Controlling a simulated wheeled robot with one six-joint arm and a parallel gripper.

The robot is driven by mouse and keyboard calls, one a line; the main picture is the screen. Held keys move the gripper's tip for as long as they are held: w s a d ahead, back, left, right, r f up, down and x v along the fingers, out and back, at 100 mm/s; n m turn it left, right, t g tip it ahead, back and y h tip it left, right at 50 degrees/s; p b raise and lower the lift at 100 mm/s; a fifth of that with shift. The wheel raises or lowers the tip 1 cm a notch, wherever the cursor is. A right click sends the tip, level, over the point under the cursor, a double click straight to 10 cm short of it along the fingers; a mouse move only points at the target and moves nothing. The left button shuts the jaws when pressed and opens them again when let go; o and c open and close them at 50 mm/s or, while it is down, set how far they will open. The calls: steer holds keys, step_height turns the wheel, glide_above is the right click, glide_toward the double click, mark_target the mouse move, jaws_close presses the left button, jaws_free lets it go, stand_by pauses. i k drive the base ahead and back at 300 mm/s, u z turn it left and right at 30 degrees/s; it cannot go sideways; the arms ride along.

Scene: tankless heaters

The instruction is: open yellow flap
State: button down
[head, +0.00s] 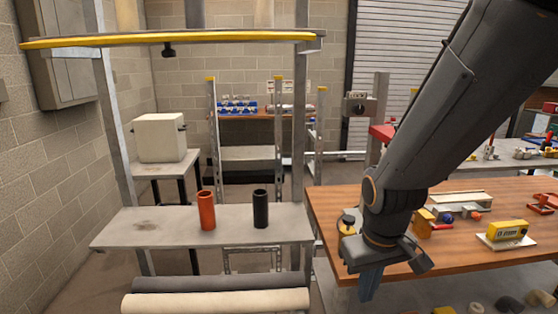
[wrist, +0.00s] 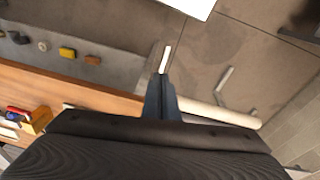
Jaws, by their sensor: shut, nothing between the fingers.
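A long yellow strip (head: 170,39) runs across the top of a metal frame at the upper left of the head view. It is the most flap-like yellow thing here, but I cannot tell for sure that it is the flap, or whether it is open. My gripper (head: 369,284) points down in front of the wooden table's near left edge, far below and to the right of the strip. In the wrist view my gripper (wrist: 160,84) has its fingers together, with nothing held. The yellow strip is not visible there.
The grey shelf (head: 120,234) under the frame holds an orange cylinder (head: 206,210) and a black cylinder (head: 260,208). Rolls (head: 215,301) lie in front. The wooden table (head: 330,203) carries a yellow box (head: 508,230) and other items beside my arm. Open space lies above the shelf.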

mark_target(169, 52)
steer(key=z, duration=1.95)
steer(key=k, duration=1.4)
steer(key=u, duration=2.1)
steer(key=i, duration=0.5)
